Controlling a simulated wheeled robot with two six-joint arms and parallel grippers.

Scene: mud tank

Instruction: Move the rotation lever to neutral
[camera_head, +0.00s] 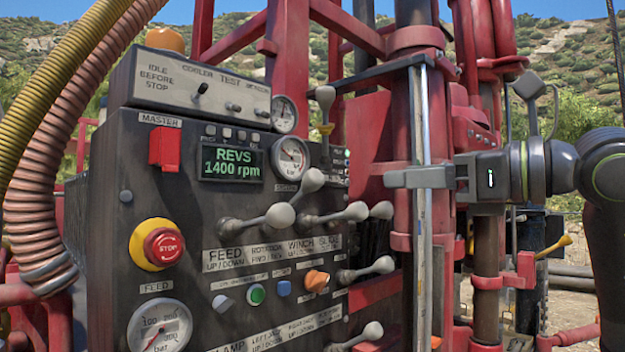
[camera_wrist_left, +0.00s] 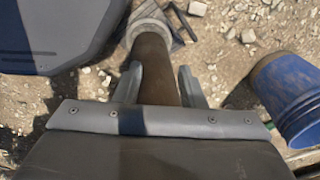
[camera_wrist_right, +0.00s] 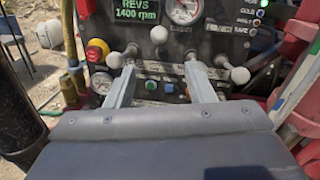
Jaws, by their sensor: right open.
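The dark control panel (camera_head: 110,215) carries several levers with grey ball knobs above the FEED, ROTATION, WINCH and SLIDE labels. The second lever, above the rotation label, appears to be the rotation lever (camera_head: 311,180); its knob stands higher than its neighbours, and the feed lever's knob (camera_head: 280,215) partly covers its stem. In the right wrist view the raised knob (camera_wrist_right: 159,34) shows beyond and between the fingertips. My right gripper (camera_head: 390,178) is open and empty, right of the levers and apart from them.
A red mast (camera_head: 405,120) with a bright rail stands close by my right gripper. A red stop button (camera_head: 164,246) and ribbed hoses (camera_head: 85,140) are at the left. A blue bucket (camera_wrist_left: 292,95) and a brown pipe (camera_wrist_left: 155,70) show below my left gripper.

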